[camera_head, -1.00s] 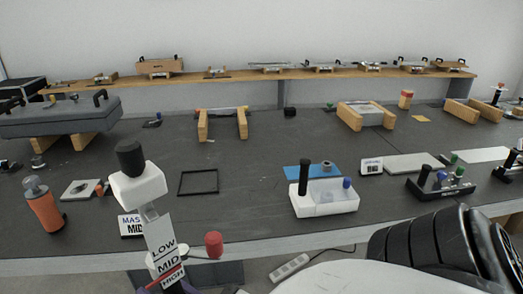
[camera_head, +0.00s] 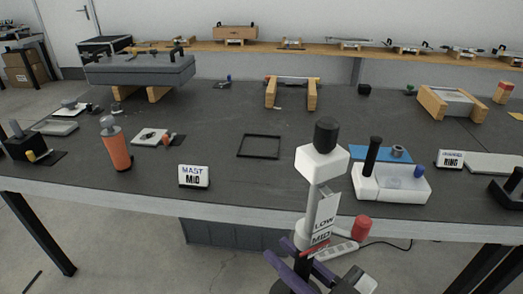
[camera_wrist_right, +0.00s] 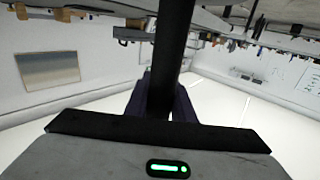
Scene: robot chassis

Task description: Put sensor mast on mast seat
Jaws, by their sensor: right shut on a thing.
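The sensor mast (camera_head: 321,165) stands nearly upright in the head view, with a white block head, a black cap, a grey shaft and a LOW/MID scale on its side. A red knob (camera_head: 361,228) sticks out beside it. My right gripper (camera_head: 303,250) has purple fingers shut on the mast's lower part. It holds the mast in front of the table's front edge. In the right wrist view, a dark post (camera_wrist_right: 174,55) runs up between the purple fingers (camera_wrist_right: 172,97). I cannot pick out the mast seat. My left gripper is not in view.
A MAST MID card (camera_head: 194,176) stands near the front edge of the dark table (camera_head: 225,125). An orange cylinder (camera_head: 116,148), a black frame (camera_head: 260,146) and a white box with a black post (camera_head: 390,184) stand around it. Floor shows below.

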